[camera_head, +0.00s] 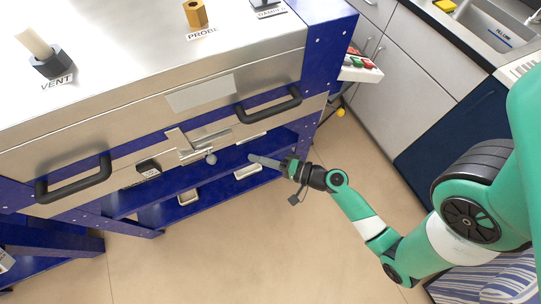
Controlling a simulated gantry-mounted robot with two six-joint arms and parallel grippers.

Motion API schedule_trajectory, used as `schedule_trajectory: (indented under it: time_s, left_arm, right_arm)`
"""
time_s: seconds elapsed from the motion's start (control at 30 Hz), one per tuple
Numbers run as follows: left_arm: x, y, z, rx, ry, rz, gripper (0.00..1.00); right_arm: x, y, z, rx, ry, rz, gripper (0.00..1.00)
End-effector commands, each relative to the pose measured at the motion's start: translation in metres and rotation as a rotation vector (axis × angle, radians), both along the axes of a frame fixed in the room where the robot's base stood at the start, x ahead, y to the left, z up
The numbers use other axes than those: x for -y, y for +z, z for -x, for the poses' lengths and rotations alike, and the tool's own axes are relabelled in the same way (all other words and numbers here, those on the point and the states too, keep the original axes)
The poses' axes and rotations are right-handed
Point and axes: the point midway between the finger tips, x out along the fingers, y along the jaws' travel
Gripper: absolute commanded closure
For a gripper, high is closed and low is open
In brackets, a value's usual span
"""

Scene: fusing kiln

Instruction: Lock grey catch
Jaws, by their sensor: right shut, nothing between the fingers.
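The grey catch (182,142) is on the front face of the kiln (150,105), midway between two black handles. A short lever with a grey ball knob (211,159) hangs at its lower right. The view is too small to tell whether the catch is engaged. My right gripper (254,159) is shut and empty. It points left, a short way to the right of the knob and apart from it. My left gripper is not in view.
The kiln's black handles (73,180) and (268,105) stick out on both sides of the catch. A blue shelf (215,195) below holds small pale trays. A box with red and green buttons (361,67) is at the right. The floor in front is clear.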

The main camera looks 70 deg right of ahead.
Motion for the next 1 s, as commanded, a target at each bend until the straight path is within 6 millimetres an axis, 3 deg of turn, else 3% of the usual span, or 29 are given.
schedule_trajectory:
  time_s: [0.1,0.3,0.9,1.0]
  left_arm:
    - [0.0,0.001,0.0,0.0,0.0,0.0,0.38]
    - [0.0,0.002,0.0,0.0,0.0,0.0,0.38]
    - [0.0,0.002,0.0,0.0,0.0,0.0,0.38]
    - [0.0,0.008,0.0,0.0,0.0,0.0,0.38]
  right_arm:
    - [0.001,0.002,0.021,0.0,-0.006,0.0,1.0]
    - [-0.001,0.005,0.033,0.002,-0.002,0.001,1.0]
    - [-0.002,0.005,0.033,0.002,0.004,0.002,1.0]
    - [-0.012,0.018,0.023,0.019,0.054,0.019,1.0]
